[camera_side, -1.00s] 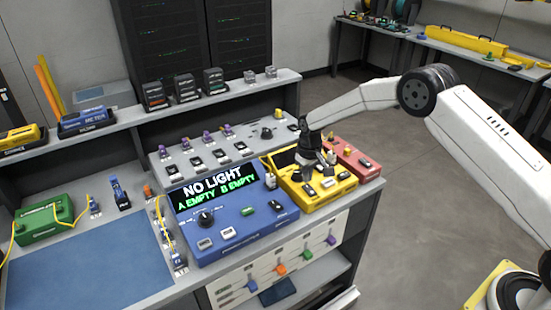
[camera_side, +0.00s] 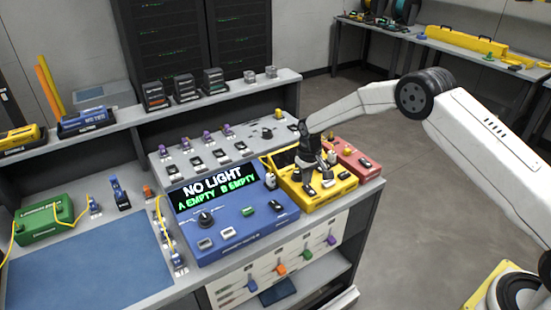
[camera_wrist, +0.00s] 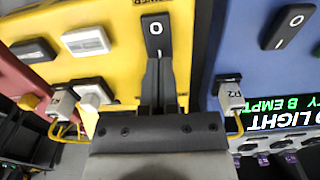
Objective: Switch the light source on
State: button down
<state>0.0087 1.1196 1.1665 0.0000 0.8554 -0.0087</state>
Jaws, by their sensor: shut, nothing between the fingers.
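A yellow instrument box (camera_side: 343,185) stands on the bench between a blue box and a red box. In the wrist view the yellow box (camera_wrist: 115,20) carries a black rocker switch (camera_wrist: 155,27) with white marks. My gripper (camera_wrist: 160,65) is shut and empty, its fingertips at the near end of that switch; I cannot tell whether they touch it. In the side view my gripper (camera_side: 312,165) is low over the yellow box and hides part of it. The blue box (camera_side: 235,220) has a display (camera_side: 215,187) reading "NO LIGHT, A EMPTY, B EMPTY".
The red box (camera_side: 352,157) is close on the right of the yellow one. White plugs with yellow cables (camera_wrist: 62,103) and another connector (camera_wrist: 230,93) stand near my fingers. A grey panel with small switches (camera_side: 205,155) lies behind. The blue mat (camera_side: 85,265) is clear.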

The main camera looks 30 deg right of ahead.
aim_at(308, 187)
jog(key=shift+f, duration=0.6)
dwell(0.6)
jog(key=shift+r, duration=3.5)
jog(key=shift+s+r, duration=0.1)
jog(key=shift+s+r, duration=0.15)
jog(key=shift+r, duration=0.05)
jog(key=s+r+t, duration=0.1)
jog(key=s+r, duration=0.3)
jog(key=s, duration=1)
jog(key=s+r+t, duration=0.1)
jog(key=s+r, duration=0.2)
jog(key=s, duration=1.2)
jog(key=shift+a+r+t, duration=0.25)
jog(key=shift+r+t, duration=0.05)
jog(key=shift+r, duration=0.05)
